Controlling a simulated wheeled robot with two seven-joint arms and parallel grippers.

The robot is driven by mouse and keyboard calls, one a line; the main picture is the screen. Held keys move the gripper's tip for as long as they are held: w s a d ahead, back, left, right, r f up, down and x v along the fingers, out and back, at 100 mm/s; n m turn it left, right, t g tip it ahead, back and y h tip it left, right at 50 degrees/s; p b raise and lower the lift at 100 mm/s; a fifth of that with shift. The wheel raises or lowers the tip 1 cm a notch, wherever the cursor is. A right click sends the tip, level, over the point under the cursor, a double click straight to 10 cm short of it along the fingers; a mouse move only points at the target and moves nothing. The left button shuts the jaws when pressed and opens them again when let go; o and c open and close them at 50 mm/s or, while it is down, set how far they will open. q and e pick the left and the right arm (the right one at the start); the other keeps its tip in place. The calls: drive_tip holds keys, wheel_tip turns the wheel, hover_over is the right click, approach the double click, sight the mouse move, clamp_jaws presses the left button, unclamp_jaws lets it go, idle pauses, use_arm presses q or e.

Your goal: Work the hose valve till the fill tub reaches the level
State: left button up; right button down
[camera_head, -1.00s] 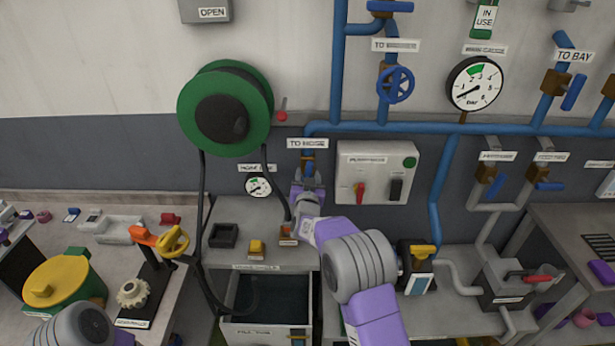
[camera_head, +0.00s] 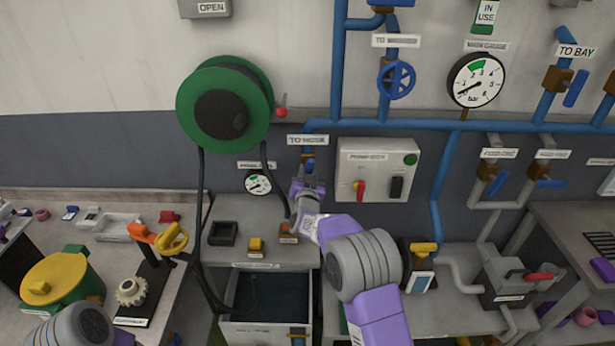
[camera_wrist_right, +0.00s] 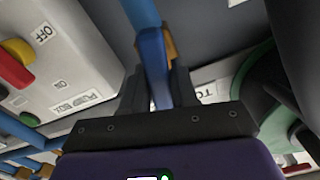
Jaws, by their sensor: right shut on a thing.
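The hose valve (camera_head: 308,164) has a blue lever on the blue pipe below the "TO HOSE" label. My right gripper (camera_head: 307,183) is at this valve, with its fingers closed around the lever. In the right wrist view the blue lever (camera_wrist_right: 155,68) stands between the dark fingers (camera_wrist_right: 158,92). The fill tub (camera_head: 240,329) is a grey box at bottom centre with dark liquid inside. A dark hose (camera_head: 201,250) runs down from the green reel (camera_head: 225,105) to the tub. I cannot make out a level mark.
A small gauge (camera_head: 257,183) is left of the valve. The pump box (camera_head: 376,172), with red and black switches, is close to its right. The main gauge (camera_head: 475,80) hangs at upper right. A yellow-lidded green pot (camera_head: 60,280) stands at left.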

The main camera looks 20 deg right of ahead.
drive_tip(key=m+b, duration=0.7)
drive_tip(key=b, duration=0.2)
drive_tip(key=shift+f+m, duration=0.15)
drive_tip(key=shift+m, duration=0.15)
drive_tip(key=m+b, duration=0.3)
drive_tip(key=m, duration=0.1)
drive_tip(key=shift+m+b, duration=1.2)
drive_tip(key=shift+m, duration=0.5)
drive_tip(key=shift+r, duration=0.2)
drive_tip(key=c, duration=1)
unclamp_jaws()
drive_tip(key=shift+o, duration=0.2)
